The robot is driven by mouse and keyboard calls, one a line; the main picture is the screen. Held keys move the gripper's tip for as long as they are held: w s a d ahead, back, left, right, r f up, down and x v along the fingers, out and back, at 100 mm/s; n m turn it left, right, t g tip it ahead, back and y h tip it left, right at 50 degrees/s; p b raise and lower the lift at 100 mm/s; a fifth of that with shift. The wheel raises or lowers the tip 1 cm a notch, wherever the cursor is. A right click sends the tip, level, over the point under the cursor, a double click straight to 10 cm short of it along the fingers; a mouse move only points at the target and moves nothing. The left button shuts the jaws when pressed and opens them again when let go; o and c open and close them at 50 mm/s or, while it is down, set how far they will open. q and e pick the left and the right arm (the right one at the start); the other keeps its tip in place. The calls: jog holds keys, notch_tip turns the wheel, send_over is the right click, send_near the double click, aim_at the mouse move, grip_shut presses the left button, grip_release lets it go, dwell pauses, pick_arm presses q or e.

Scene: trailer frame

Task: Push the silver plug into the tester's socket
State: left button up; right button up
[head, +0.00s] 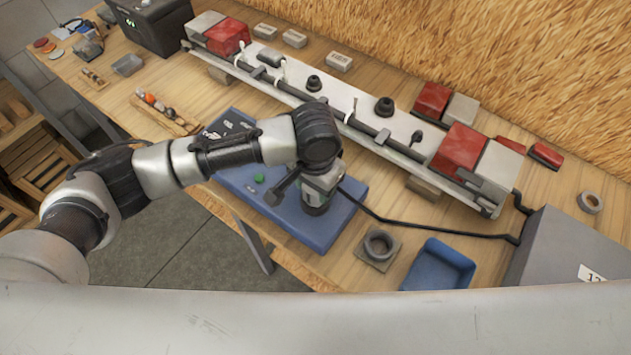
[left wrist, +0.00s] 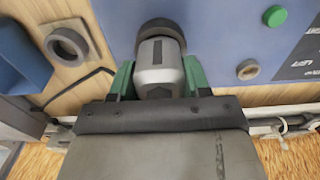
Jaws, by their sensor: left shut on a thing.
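My left gripper (head: 320,185) is over the right end of the blue tester panel (head: 327,232). In the left wrist view its green fingers (left wrist: 158,80) are shut on the silver plug (left wrist: 158,62), one finger on each side. The plug's far end meets a dark round ring (left wrist: 160,27) at the blue panel. I cannot tell whether that ring is the tester's socket or part of the plug, nor how deep the plug sits. A green button (head: 258,178) is on the panel to the left; it also shows in the left wrist view (left wrist: 274,16). My right gripper is out of view.
A dark ring on a square base (head: 380,245) and a blue bin (head: 438,266) stand right of the tester. A black cable (head: 430,228) runs to a grey box (head: 565,250). A long rail with red lamps (head: 433,99) lies behind.

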pick_arm(q)
jog(key=shift+f, duration=0.1)
jog(key=o, duration=1.1)
notch_tip(320, 180, up, 7)
jog(key=p, duration=0.8)
jog(key=shift+p, duration=0.35)
